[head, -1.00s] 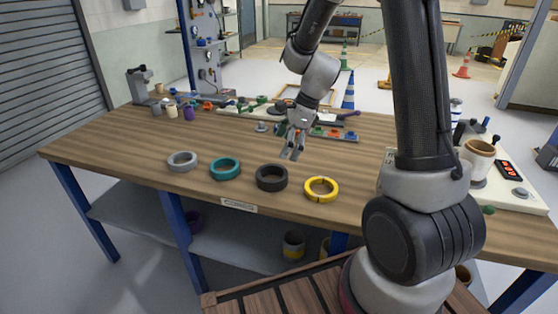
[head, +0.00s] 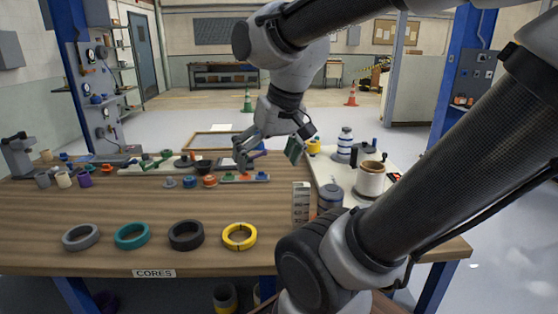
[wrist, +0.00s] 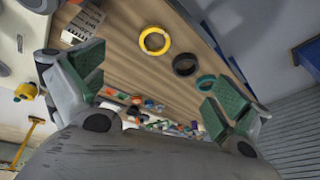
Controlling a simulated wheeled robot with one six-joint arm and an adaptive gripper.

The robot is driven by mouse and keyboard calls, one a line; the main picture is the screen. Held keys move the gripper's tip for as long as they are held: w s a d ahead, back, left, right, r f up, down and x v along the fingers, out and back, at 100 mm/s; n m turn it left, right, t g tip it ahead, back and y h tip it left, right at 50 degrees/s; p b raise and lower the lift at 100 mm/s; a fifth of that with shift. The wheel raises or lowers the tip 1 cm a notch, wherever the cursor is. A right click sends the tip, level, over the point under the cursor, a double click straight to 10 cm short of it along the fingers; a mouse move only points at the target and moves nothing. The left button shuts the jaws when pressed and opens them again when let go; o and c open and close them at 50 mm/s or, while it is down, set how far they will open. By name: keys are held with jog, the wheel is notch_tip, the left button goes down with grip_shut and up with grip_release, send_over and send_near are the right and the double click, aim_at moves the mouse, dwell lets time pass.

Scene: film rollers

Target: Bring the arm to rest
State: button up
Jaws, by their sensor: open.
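My gripper (head: 268,150) is raised above the back right part of the workbench in the head view. Its fingers are spread apart and nothing is between them. In the wrist view my gripper (wrist: 150,95) shows two green-padded fingers wide apart, with the bench top behind them. My arm crosses the right side of the head view and hides part of the bench there.
A grey ring (head: 81,237), a teal ring (head: 132,236), a black ring (head: 186,235) and a yellow ring (head: 239,237) lie along the front of the wooden bench (head: 70,205). Small parts line the back. A tan cup (head: 371,178) stands at right.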

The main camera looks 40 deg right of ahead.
jog(key=s+n, duration=0.1)
jog(key=s+d+n, duration=0.1)
jog(key=s, duration=0.1)
jog(key=shift+d+r+h, duration=0.15)
jog(key=shift+h, duration=0.15)
